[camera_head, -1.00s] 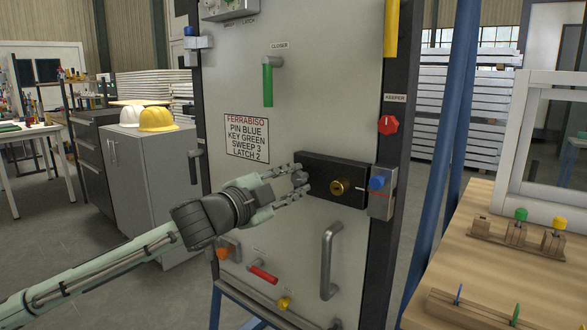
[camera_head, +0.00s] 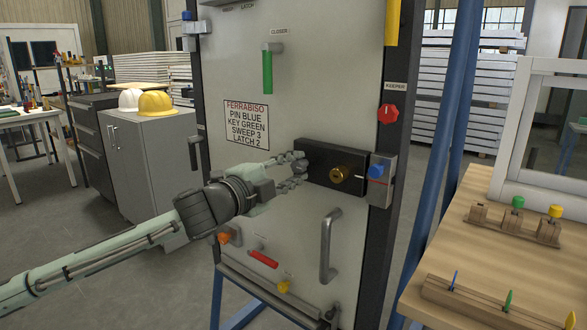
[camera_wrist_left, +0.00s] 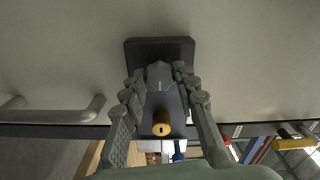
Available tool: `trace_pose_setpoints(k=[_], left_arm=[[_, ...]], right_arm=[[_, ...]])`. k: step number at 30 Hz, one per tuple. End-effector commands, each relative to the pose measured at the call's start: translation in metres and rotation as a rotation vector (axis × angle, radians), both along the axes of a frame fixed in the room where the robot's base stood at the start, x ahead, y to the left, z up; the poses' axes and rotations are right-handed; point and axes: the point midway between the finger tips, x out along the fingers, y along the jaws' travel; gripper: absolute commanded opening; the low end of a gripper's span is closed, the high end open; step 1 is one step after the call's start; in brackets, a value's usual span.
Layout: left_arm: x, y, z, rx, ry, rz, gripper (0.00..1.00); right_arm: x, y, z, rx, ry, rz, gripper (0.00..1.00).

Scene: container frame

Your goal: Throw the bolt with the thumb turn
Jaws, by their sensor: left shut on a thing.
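The black lock case (camera_head: 322,147) is mounted on the grey door panel (camera_head: 300,105). A brass cylinder (camera_head: 342,174) sticks out of its right half. My left gripper (camera_head: 301,167) is at the case's left end, with its fingers on either side of the dark thumb turn. In the left wrist view, the thumb turn (camera_wrist_left: 160,74) sits between the jointed fingers (camera_wrist_left: 160,82), which are shut on it. The brass cylinder (camera_wrist_left: 161,125) shows below it there. The keeper block (camera_head: 380,190) with a blue knob (camera_head: 377,170) is right of the case. The bolt cannot be made out. My right gripper is not in view.
A grey pull handle (camera_head: 326,250) and a red lever (camera_head: 263,259) are below the lock. A green closer handle (camera_head: 268,75) hangs above, and a red knob (camera_head: 388,114) is on the frame. A wooden bench (camera_head: 440,250) stands at right.

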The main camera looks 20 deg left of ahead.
Motion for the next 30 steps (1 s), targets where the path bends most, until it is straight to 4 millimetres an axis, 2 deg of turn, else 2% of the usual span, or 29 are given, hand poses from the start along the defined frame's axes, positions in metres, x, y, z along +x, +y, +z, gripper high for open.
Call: trace_pose_setpoints(k=[2, 3, 7, 19, 23, 30], left_arm=[[0.000, 0.000, 0.000, 0.000, -0.001, 0.000, 0.00], [0.000, 0.000, 0.001, 0.000, -0.001, 0.000, 0.33], [0.000, 0.000, 0.001, -0.001, -0.001, 0.000, 0.49], [-0.006, 0.003, -0.001, 0.000, 0.002, 0.001, 0.50], [-0.024, 0.009, -0.002, 0.002, 0.003, -0.001, 0.50], [-0.068, 0.025, -0.002, 0.004, 0.005, 0.000, 0.50]], right_arm=[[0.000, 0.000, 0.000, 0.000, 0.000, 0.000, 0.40], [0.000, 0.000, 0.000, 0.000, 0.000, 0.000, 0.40], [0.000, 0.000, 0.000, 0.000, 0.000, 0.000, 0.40], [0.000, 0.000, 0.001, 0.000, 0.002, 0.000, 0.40], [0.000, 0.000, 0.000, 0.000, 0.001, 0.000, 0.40], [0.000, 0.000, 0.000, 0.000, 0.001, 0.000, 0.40]])
